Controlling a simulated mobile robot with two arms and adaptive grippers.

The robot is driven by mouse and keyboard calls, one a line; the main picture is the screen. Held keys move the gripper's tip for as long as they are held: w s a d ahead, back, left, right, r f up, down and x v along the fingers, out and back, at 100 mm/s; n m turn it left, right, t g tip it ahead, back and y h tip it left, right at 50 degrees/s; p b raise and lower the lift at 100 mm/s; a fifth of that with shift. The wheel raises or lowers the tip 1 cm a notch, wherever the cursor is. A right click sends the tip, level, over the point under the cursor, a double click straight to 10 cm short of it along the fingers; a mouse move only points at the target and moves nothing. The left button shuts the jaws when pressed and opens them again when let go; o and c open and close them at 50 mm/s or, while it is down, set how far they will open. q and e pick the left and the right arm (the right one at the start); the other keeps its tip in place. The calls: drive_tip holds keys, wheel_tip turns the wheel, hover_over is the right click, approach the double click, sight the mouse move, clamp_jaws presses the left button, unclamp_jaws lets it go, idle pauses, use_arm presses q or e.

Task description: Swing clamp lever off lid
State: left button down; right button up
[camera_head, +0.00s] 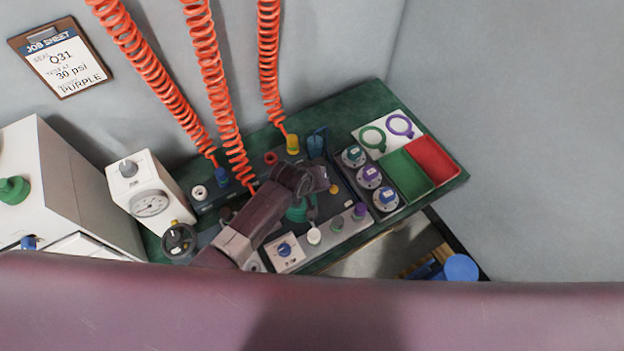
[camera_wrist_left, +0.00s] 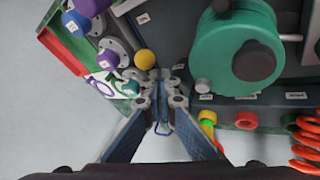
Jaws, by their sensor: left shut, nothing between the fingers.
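The green round lid or vessel (camera_wrist_left: 215,62) fills the upper right of the left wrist view, with a dark round piece (camera_wrist_left: 253,61) on top. In the head view the green part (camera_head: 297,213) is half hidden by my arm. A yellow ball (camera_wrist_left: 145,59), seemingly the clamp lever's knob, is beside it; it also shows in the head view (camera_head: 334,189). I cannot make out the lever bar clearly. My left gripper (camera_wrist_left: 160,78) is shut and empty, its fingertips close by the yellow ball; contact is unclear. My right gripper is not in view.
A white gauge box (camera_head: 150,190) is at left. Orange coiled hoses (camera_head: 268,65) hang behind. A yellow connector (camera_wrist_left: 207,118) is close to the fingers.

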use_arm(q)
drive_tip(key=shift+w+d, duration=0.15)
drive_tip(key=shift+d, duration=0.4)
drive_tip(key=shift+w+d, duration=0.15)
drive_tip(key=shift+d, duration=0.4)
drive_tip(key=shift+w+d, duration=0.55)
drive_tip(key=shift+d, duration=0.35)
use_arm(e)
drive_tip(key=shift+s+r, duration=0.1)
use_arm(q)
drive_tip(key=shift+w, duration=0.1)
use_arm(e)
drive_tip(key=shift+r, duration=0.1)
